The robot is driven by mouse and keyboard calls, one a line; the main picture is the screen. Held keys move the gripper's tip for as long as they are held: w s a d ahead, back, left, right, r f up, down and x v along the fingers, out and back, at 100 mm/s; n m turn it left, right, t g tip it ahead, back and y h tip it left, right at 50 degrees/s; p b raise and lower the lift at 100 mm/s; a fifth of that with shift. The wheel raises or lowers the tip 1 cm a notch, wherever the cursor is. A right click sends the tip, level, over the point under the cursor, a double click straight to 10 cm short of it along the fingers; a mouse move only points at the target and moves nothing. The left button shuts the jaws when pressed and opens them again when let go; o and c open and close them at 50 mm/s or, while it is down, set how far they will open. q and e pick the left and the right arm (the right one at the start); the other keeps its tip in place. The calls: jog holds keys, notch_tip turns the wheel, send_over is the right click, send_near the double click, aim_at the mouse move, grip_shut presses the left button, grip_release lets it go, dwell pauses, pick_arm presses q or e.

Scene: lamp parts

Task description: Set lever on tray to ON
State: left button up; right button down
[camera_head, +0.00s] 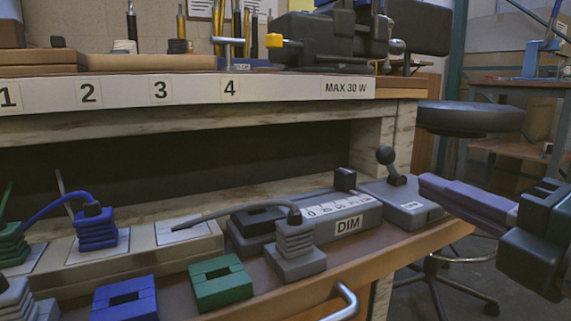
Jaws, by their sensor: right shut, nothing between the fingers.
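The lever (387,157) is a short dark stick with a round black ball knob. It rises from a grey box (378,191) at the right end of the workbench's lower shelf and leans slightly. A small white label (412,206) is on the box, too small to read surely. My right gripper (428,186) comes in from the right, its long purple-grey fingers shut and empty. Its tips are just right of the lever box, below the knob's height; whether they touch the box I cannot tell. My left gripper is not in view.
A grey slider box marked DIM (347,224) stands left of the lever. Grey plugs (295,240), a green block (220,283) and a blue block (125,298) lie further left. An upper shelf (290,88) overhangs behind. A stool (470,118) stands behind my right gripper.

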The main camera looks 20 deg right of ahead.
aim_at(390, 167)
jog(key=w+b, duration=0.1)
jog(key=w, duration=0.7)
jog(key=shift+w+d+r, duration=0.1)
jog(key=shift+w+r, duration=0.05)
jog(key=shift+w, duration=0.25)
jog(key=shift+d+r+m+p, duration=0.1)
jog(key=shift+r+m+p, duration=0.15)
jog(key=shift+m+p, duration=0.2)
jog(key=shift+d+r, duration=0.1)
